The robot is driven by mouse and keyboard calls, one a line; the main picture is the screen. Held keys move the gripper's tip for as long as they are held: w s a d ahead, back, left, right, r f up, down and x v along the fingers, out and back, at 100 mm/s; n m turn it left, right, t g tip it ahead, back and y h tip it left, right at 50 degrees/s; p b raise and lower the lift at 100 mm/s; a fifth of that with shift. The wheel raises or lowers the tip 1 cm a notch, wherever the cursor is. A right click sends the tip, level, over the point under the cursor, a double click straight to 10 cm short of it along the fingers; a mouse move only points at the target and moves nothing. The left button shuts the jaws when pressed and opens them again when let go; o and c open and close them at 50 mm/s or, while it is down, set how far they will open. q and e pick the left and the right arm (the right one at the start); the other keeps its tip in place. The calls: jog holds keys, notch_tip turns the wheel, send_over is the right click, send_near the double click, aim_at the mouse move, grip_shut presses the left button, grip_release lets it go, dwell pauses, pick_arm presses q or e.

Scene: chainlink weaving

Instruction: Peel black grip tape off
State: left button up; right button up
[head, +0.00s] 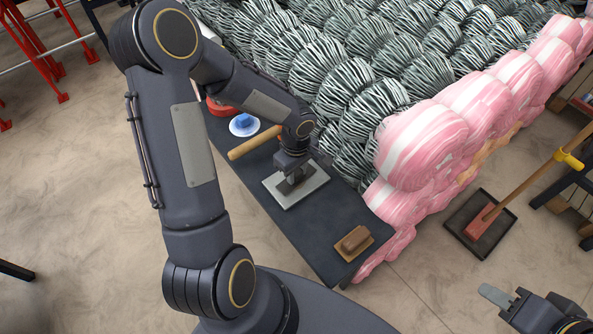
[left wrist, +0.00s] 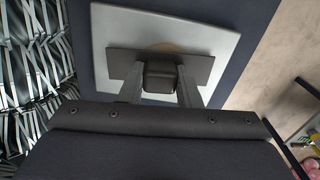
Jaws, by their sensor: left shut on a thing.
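A light grey plate (head: 314,184) lies on the dark bench top. In the left wrist view the plate (left wrist: 108,30) carries a flat dark rectangle (left wrist: 205,65), which looks like the black grip tape, with a dark block (left wrist: 160,76) standing on it. My left gripper (head: 292,180) is over the plate, its fingers (left wrist: 160,88) shut on the dark block from both sides. The rectangle looks flat on the plate; whether any edge is lifted cannot be told. My right gripper (head: 507,298) is at the lower right, away from the bench, its jaw gap unclear.
On the dark bench (head: 323,222) lie a brown brush-like block (head: 354,239), a wooden stick (head: 256,142) and a white dish with a blue thing (head: 243,123). Wire coils (head: 365,85) and pink-wrapped rolls (head: 425,140) line its far and right sides.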

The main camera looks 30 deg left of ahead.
pick_arm(q)
jog(key=shift+r, duration=0.6)
jog(key=shift+r+p, duration=0.15)
jog(key=shift+p, duration=0.2)
jog(key=shift+r+p, duration=1.5)
jog(key=shift+r, duration=1.35)
jog(key=shift+d, duration=0.1)
